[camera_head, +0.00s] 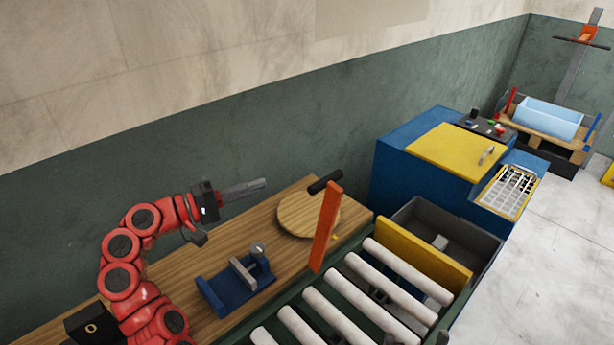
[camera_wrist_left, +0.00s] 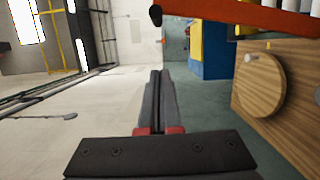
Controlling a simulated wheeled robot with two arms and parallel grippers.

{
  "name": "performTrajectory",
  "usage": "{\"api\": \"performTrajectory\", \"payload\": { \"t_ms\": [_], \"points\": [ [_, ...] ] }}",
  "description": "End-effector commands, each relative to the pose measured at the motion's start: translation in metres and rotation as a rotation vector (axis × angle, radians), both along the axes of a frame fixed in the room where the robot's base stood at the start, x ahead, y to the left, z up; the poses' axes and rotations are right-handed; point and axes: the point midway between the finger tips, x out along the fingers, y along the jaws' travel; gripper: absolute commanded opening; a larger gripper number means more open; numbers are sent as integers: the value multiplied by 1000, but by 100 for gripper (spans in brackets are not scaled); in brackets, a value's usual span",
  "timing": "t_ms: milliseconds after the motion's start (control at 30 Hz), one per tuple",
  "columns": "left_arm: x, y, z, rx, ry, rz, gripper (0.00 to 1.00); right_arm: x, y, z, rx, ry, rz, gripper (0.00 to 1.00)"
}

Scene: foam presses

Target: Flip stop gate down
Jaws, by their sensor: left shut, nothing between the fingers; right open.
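An orange bar (camera_head: 326,228) with a black handle (camera_head: 325,182) at its top stands upright beside the roller conveyor; it looks like the stop gate's arm. In the left wrist view the orange bar (camera_wrist_left: 245,17) crosses the top right, with its black handle (camera_wrist_left: 155,15) above the fingers. A yellow panel (camera_head: 423,258) stands across the rollers' far end. My left gripper (camera_head: 264,184) is shut and empty, left of the handle and apart from it. Its fingers also show in the left wrist view (camera_wrist_left: 156,75). My right gripper is out of view.
On the wooden bench (camera_head: 190,275) are a round wooden disc (camera_head: 300,213) and a blue fixture (camera_head: 237,290). White rollers (camera_head: 345,295) run alongside, with a dark bin (camera_head: 440,215) past them. A blue cabinet (camera_head: 393,165) with a yellow top stands behind.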

Motion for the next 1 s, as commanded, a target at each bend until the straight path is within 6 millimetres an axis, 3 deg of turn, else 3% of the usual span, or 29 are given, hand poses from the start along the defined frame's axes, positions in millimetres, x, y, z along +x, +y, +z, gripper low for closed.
{"api": "performTrajectory", "payload": {
  "t_ms": [267, 700, 1000],
  "points": [
    [9, -18, 3, 0, 1, -5, 0, 0, 0, 11, 0, -1, 0, 91],
    [53, -91, 4, 0, 4, -4, 0, 0, 0, 48, 0, 0, 0, 91],
    [28, -110, 4, -2, 0, 2, 0, 0, 0, 69, 0, 0, 0, 91]
  ]
}}
